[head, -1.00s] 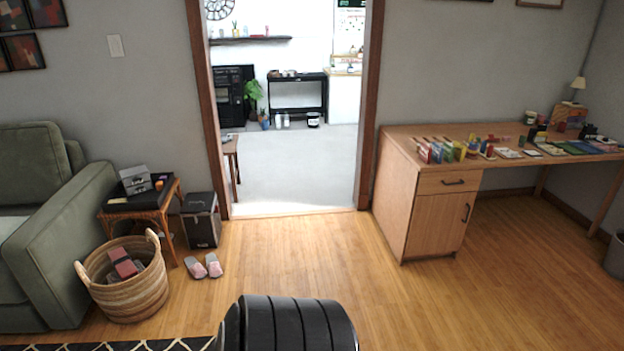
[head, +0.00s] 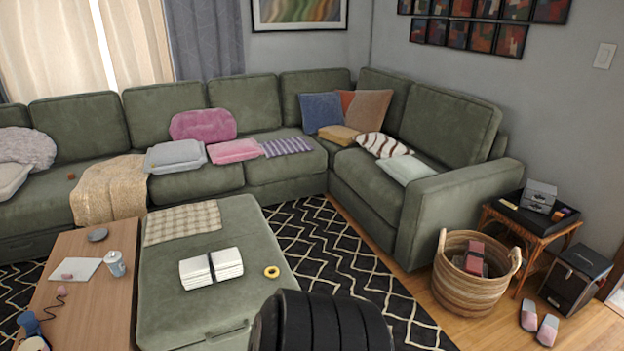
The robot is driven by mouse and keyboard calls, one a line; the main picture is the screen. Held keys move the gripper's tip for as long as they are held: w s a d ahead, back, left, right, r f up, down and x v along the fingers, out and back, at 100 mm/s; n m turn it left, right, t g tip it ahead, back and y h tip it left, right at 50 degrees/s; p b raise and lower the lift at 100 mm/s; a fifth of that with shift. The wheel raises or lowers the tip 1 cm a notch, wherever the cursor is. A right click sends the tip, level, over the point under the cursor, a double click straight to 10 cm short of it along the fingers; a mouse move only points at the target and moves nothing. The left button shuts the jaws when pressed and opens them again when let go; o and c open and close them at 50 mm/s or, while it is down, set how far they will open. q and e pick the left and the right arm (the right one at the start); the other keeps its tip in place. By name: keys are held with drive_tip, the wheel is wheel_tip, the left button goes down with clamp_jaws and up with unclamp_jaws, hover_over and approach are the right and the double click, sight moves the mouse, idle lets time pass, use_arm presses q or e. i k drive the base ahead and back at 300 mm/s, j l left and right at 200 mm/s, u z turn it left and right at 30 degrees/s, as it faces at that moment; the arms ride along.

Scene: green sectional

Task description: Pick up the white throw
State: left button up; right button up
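A white folded bundle with a dark band across its middle (head: 227,264) lies on the green ottoman (head: 190,315); it may be the white throw, but I cannot tell for sure. A pale folded cloth (head: 407,169) lies on the right end of the green sofa. A cream knitted throw (head: 112,187) drapes over the sofa's front edge at left. Neither of my grippers is in view. A black ribbed part of mine shows at the bottom centre.
A wooden coffee table (head: 85,285) with a cup (head: 115,264) adjoins the ottoman. A wicker basket (head: 468,290), side table (head: 520,227), black box (head: 575,278) and slippers (head: 538,322) stand at right. Patterned rug (head: 340,250) lies between ottoman and sofa.

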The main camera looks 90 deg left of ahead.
sight(216, 266)
drive_tip(key=u, duration=3.55)
drive_tip(key=i+j+z, duration=0.15)
drive_tip(key=z, duration=0.3)
drive_tip(key=i+j+z, duration=0.1)
drive_tip(key=z, duration=0.3)
drive_tip(key=i+j+z, duration=0.1)
drive_tip(key=j+z, duration=0.35)
drive_tip(key=l, duration=0.1)
